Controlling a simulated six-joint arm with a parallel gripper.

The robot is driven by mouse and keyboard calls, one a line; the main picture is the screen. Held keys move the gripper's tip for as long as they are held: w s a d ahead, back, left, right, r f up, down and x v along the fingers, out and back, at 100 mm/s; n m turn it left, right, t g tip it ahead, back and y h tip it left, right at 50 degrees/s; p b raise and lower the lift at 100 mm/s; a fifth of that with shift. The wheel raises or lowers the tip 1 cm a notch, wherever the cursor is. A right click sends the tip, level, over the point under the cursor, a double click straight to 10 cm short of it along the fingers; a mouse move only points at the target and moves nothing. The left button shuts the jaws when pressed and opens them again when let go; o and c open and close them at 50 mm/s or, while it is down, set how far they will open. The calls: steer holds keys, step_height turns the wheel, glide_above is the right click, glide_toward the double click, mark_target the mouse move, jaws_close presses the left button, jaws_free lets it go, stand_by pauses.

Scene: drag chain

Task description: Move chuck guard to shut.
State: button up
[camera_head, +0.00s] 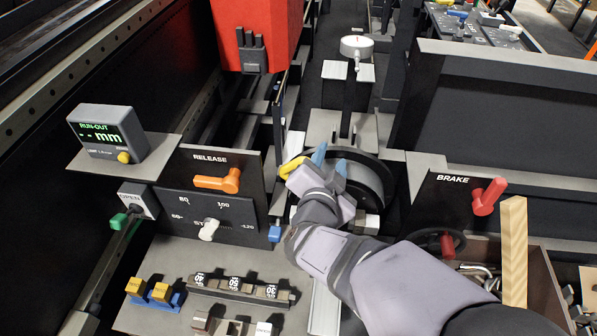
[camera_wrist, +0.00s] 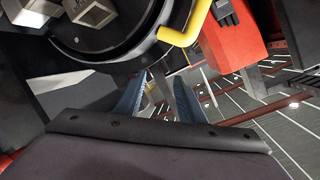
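A bent yellow bar (camera_head: 291,167), which looks like the handle of the chuck guard, is beside the dark round chuck (camera_head: 368,186). The guard's own outline is hard to make out. In the wrist view, the yellow bar (camera_wrist: 190,28) crosses the top of the picture in front of the dark round body (camera_wrist: 105,30). My gripper (camera_head: 330,158) is at the chuck's left side, just right of the bar. Its two blue fingers are apart with nothing seen between them, and the bar is outside them in the wrist view (camera_wrist: 158,98).
A red housing (camera_head: 255,35) stands behind. An orange RELEASE lever (camera_head: 218,181) and a dial panel are left, with an OPEN box (camera_head: 138,199) and green knob farther left. A red BRAKE lever (camera_head: 488,197) and a wooden strip (camera_head: 514,250) are right.

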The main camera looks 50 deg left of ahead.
steer(key=m+y, duration=0.1)
glide_toward(291, 168)
steer(key=r+x, duration=0.1)
steer(key=x, duration=0.3)
steer(key=shift+g, duration=0.5)
steer(key=shift+f+p+x, duration=0.15)
steer(key=shift+p+x, duration=0.2)
steer(key=shift+x, duration=1.5)
steer(key=shift+f+p+x, duration=0.2)
steer(key=shift+p+x, duration=0.15)
steer(key=shift+x, duration=1.5)
steer(key=shift+d, duration=0.2)
jaws_close()
